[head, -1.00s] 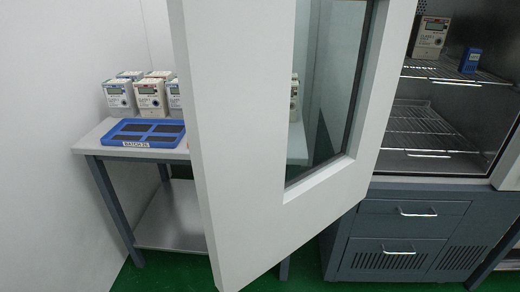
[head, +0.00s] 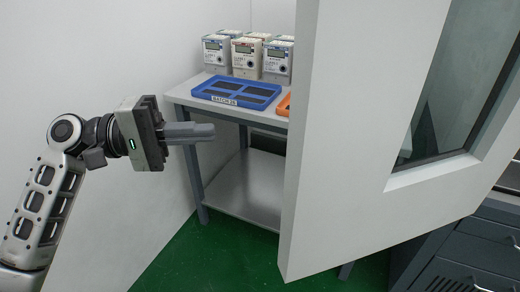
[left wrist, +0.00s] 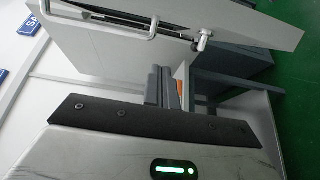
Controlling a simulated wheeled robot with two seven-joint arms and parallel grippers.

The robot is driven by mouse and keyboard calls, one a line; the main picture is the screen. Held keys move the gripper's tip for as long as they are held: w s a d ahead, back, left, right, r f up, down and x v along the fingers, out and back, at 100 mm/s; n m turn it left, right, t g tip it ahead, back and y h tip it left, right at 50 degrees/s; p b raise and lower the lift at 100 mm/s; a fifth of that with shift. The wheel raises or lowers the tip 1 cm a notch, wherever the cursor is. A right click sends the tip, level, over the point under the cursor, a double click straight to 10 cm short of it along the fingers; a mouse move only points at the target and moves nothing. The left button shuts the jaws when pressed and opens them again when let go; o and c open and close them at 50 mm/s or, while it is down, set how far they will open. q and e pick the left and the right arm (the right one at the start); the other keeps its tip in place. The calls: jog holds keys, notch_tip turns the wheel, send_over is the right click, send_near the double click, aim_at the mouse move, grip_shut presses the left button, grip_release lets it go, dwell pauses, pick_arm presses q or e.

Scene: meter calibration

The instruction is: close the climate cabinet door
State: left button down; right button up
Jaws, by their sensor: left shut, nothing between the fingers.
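The climate cabinet door (head: 345,150), a thick white panel with a dark window (head: 470,85), stands swung open in the right half of the head view. The dark lower part of the cabinet (head: 470,245) shows at the bottom right; its interior is hidden. My left gripper (head: 212,132) is shut and empty, pointing right toward the door's free edge with a clear gap. In the left wrist view its fingers (left wrist: 163,86) are together, and a metal handle bar (left wrist: 153,27) shows beyond them on a pale panel. My right gripper is not in view.
A table (head: 180,95) behind the gripper carries a blue tray (head: 237,91), part of an orange tray (head: 284,105) and several meters (head: 247,58). A white wall (head: 90,60) lies at the left. Green floor (head: 205,260) is clear below.

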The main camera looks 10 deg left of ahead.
pick_arm(q)
jog(key=s+d+p, duration=0.1)
jog(key=s+d, duration=0.1)
jog(key=d, duration=0.9)
jog(key=shift+d+r+p, duration=0.15)
jog(key=shift+r+p, duration=0.1)
jog(key=shift+p, duration=0.15)
